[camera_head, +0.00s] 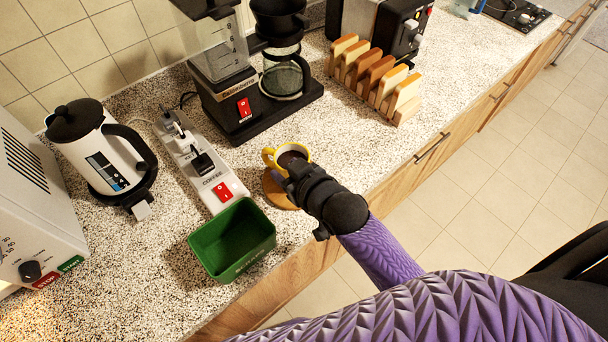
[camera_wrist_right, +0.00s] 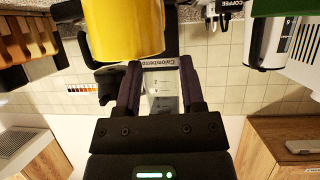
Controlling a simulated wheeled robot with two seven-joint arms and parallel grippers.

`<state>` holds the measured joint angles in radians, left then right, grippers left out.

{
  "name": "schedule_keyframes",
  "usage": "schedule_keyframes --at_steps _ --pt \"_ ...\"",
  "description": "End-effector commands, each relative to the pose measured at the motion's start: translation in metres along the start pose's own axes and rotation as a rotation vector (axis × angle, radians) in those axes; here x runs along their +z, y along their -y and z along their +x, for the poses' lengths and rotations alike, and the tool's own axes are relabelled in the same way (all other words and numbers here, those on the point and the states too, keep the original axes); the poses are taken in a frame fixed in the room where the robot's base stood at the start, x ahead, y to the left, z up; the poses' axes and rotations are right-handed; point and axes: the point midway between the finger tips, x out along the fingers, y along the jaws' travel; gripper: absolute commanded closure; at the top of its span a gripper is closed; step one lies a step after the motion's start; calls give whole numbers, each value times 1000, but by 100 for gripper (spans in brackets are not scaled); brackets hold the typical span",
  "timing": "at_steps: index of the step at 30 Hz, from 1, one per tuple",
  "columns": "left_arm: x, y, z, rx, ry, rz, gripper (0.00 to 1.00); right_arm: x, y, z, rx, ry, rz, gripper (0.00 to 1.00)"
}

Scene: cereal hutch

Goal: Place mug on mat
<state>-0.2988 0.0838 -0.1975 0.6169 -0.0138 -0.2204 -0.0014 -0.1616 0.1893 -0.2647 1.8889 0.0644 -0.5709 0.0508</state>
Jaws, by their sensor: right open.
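The yellow mug (camera_head: 279,163), with dark contents, shows in the head view just beyond my right gripper (camera_head: 297,178). A round wooden mat (camera_head: 277,190) lies on the counter, partly hidden by the mug and gripper. The mug overlaps the mat's far edge in the picture; I cannot tell how much of its base rests on it. In the right wrist view the yellow mug (camera_wrist_right: 125,30) is large at the top, at the tips of my right gripper (camera_wrist_right: 160,72). The two fingers are apart with nothing between them. My left gripper is not in view.
A green bin (camera_head: 232,240) stands at the counter's front edge, left of the mat. A power strip (camera_head: 200,165), kettle (camera_head: 105,150) and coffee maker (camera_head: 250,85) stand behind. A toast rack (camera_head: 375,78) is farther right. Counter between rack and mug is clear.

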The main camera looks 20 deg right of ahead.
Motion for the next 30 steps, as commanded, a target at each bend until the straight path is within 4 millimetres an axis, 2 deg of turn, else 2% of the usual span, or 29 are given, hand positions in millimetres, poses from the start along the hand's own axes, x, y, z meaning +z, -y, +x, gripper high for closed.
schedule_keyframes --at_steps 6,9,12,17,19,20,22,23,24,25,26,27,30 --pt "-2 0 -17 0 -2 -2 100 -2 0 -56 0 2 1 49" --pt "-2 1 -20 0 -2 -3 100 -1 0 -76 0 1 2 49" --pt "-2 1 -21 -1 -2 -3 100 -1 0 -86 0 0 1 49" --pt "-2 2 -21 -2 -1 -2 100 1 0 -88 1 2 1 49" --pt "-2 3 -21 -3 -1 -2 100 19 -3 -81 10 44 4 49" --pt "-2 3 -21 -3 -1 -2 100 35 -5 -76 18 80 7 49" --pt "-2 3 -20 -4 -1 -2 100 92 -11 -63 40 208 15 49" --pt "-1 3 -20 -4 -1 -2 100 122 -12 -59 49 274 19 49" --pt "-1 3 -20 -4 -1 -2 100 164 -14 -58 60 366 23 49" --pt "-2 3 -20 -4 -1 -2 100 196 -13 -61 65 437 27 49" --pt "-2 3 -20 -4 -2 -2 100 227 -12 -67 68 510 32 49" --pt "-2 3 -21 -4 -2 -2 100 267 -8 -78 69 606 37 49" --pt "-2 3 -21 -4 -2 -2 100 344 6 -118 58 812 43 49"
